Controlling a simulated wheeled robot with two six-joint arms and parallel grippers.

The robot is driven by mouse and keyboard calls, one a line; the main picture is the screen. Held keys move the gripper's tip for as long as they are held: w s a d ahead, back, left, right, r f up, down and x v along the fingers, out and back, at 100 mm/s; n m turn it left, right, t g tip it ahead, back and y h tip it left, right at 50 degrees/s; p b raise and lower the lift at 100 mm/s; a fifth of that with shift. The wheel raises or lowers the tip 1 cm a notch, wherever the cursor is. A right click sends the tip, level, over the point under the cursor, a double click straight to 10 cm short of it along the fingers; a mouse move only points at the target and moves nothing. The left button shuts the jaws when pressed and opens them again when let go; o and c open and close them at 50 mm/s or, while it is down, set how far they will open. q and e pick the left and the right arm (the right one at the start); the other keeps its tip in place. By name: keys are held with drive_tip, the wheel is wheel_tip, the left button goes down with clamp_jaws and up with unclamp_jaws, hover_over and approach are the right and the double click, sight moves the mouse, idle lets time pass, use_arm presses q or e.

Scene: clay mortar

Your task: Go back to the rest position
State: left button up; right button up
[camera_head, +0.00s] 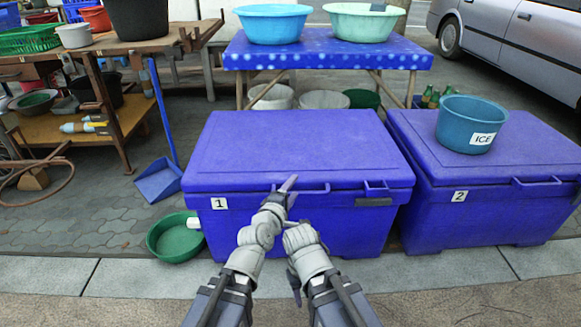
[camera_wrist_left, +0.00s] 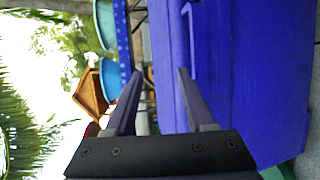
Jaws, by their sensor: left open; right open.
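My left gripper (camera_head: 288,186) is raised in front of the blue cooler marked 1 (camera_head: 285,150), near the front edge of its lid. In the left wrist view its two fingers (camera_wrist_left: 160,82) stand apart with nothing held between them, and the cooler's blue side (camera_wrist_left: 235,80) lies beyond them. My right gripper (camera_head: 295,288) is lower, mostly hidden beside its own arm, and points down in front of the cooler. It is open, and I see nothing in it. The cooler's lid is shut. I cannot tell whether the left fingertips touch it.
A second blue cooler marked 2 (camera_head: 475,200) stands at right with a teal ICE tub (camera_head: 470,125) on it. A green basin (camera_head: 175,240) and a blue dustpan (camera_head: 159,181) are at left. Behind is a blue table (camera_head: 330,58) with basins. Pavement in front is clear.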

use_arm(q)
drive_tip(key=shift+f, duration=0.1)
drive_tip(key=s+a+f+m+g+y, duration=0.1)
drive_tip(key=s+a+f+m+g, duration=0.25)
drive_tip(key=f+m, duration=0.2)
drive_tip(key=s+a+f+m+g+y, duration=0.2)
drive_tip(key=a+f+m+g, duration=0.25)
drive_tip(key=f, duration=0.25)
drive_tip(key=s+a+f+m+g+y, duration=0.35)
drive_tip(key=s+a+f+g, duration=0.2)
drive_tip(key=s+a, duration=0.45)
drive_tip(key=s+d+r+m+g+y+p, duration=0.1)
drive_tip(key=s+d+r+m+p, duration=0.15)
drive_tip(key=d+r+p, duration=0.45)
drive_tip(key=s+d+r+m+g+p, duration=0.1)
drive_tip(key=s+d+r+m+p, duration=0.15)
drive_tip(key=r+p, duration=0.75)
wheel_tip(320, 180, up, 36)
drive_tip(key=p, duration=3.5)
drive_tip(key=shift+s+f+p, duration=0.15)
drive_tip(key=shift+s+p, duration=0.15)
drive_tip(key=shift+s, duration=0.1)
drive_tip(key=shift+t, duration=0.25)
